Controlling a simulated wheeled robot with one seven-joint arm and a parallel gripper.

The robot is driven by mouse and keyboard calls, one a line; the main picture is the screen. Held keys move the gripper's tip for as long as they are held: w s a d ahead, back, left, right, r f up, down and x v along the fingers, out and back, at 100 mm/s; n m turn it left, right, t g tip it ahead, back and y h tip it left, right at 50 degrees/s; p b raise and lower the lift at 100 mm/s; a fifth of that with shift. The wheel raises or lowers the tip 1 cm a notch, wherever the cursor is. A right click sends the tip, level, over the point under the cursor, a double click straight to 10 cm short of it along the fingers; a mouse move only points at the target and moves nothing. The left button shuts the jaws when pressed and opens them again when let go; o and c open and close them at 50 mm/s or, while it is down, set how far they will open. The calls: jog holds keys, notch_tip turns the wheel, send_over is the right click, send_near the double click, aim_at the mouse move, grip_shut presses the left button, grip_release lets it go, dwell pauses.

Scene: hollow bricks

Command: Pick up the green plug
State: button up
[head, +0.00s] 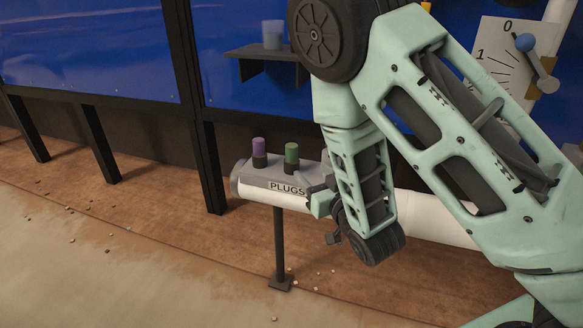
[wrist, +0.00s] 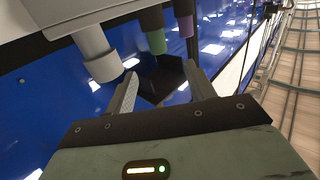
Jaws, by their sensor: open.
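The green plug (head: 292,153) stands upright in a dark socket on a grey holder (head: 270,177) marked PLUGS. The purple plug (head: 258,147) stands just left of it. My gripper is at the right end of the holder in the head view, its fingers partly hidden by my arm. In the wrist view my gripper (wrist: 160,86) is open with nothing between its fingers. The green plug (wrist: 157,42) shows beyond the gap between the fingertips, apart from them. The purple plug (wrist: 187,27) is right of it there.
The holder sits on a white horizontal pipe (head: 434,217) on a thin post (head: 279,245). A small shelf (head: 262,52) with a blue cup (head: 272,34) is behind. A grey stepped cylinder (wrist: 97,50) is near the left finger in the wrist view.

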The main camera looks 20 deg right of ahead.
aim_at(294, 151)
jog(key=w, duration=0.2)
jog(key=w+b, duration=0.1)
jog(key=w, duration=0.2)
jog(key=w+a+b, duration=0.1)
jog(key=w, duration=0.1)
jog(key=shift+w, duration=0.35)
jog(key=shift+w+a+r+b, duration=0.15)
jog(key=shift+w+b, duration=0.3)
jog(key=shift+w, duration=0.9)
jog(key=shift+w+a+r+b, duration=0.15)
jog(key=shift+w+b, duration=0.25)
jog(key=shift+w, duration=0.9)
jog(key=c, duration=1)
